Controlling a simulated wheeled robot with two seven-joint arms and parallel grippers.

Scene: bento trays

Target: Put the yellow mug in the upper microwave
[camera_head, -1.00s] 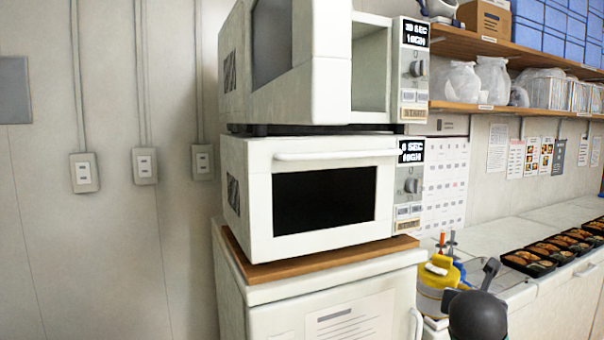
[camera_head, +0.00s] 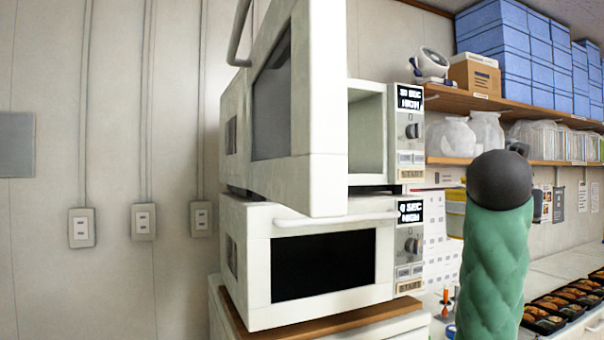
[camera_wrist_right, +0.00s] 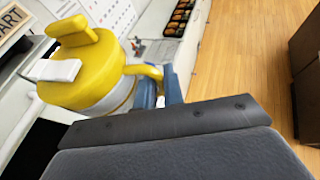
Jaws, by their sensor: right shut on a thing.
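The yellow mug (camera_wrist_right: 90,65), with a yellow lid and a white clip on it, fills the upper left of the right wrist view. My right gripper (camera_wrist_right: 160,90) is shut on its handle at the mug's side. In the head view only a bit of the mug (camera_head: 455,208) shows beside my right arm, which hides the gripper there. The upper microwave (camera_head: 409,130) has its door (camera_head: 330,110) swung open toward me. The door hides much of the opening, and part of the pale cavity shows to its right. My left gripper is not in view.
The lower microwave (camera_head: 258,275) is shut, under the upper one. Its bar handle sticks out. A shelf (camera_head: 445,97) with a box and blue bins runs at the right. Food trays (camera_head: 560,305) line the counter at lower right.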

